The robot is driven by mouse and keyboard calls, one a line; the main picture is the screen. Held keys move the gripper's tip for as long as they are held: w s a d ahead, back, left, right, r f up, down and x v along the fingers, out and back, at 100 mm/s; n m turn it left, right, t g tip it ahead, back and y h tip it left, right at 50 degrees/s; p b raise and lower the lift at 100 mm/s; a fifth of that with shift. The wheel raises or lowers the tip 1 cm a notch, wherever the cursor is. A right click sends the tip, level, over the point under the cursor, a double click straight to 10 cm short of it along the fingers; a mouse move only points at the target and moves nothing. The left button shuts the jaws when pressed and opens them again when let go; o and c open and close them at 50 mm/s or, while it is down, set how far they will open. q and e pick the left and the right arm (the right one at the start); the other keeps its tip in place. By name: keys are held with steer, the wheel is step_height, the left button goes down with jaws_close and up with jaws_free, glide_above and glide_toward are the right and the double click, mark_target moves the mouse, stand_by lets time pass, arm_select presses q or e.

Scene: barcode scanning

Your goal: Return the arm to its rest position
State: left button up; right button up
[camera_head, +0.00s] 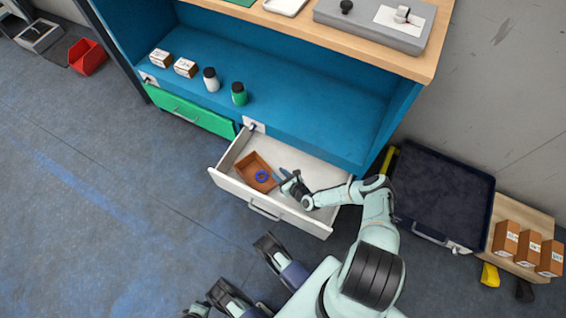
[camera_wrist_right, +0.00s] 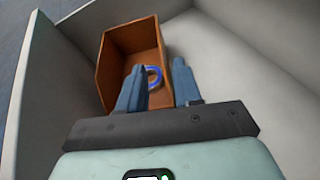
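My right gripper (camera_head: 281,175) is inside the open white drawer (camera_head: 313,221), just right of a small brown open box (camera_head: 246,164). A blue ring (camera_head: 262,176) lies in that box. In the right wrist view, the two blue-grey fingers of my right gripper (camera_wrist_right: 160,85) stand apart with nothing held between them. The brown box (camera_wrist_right: 113,50) and the blue ring (camera_wrist_right: 154,77) lie just beyond the fingertips, the ring partly hidden by the left finger. My left arm is folded at the bottom edge of the head view; its fingertips cannot be made out.
The blue shelf (camera_head: 300,112) above the drawer holds two small boxes, a white bottle (camera_head: 211,80) and a green bottle (camera_head: 239,93). A green drawer (camera_head: 195,114) is at left. A dark case (camera_head: 445,195) and several brown boxes stand at right.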

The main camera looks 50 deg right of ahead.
arm_select(q)
steer(key=shift+w+d+r, duration=0.1)
steer(key=shift+w+r, duration=0.3)
steer(key=shift+w, duration=0.15)
arm_select(e)
steer(key=shift+v, duration=0.9)
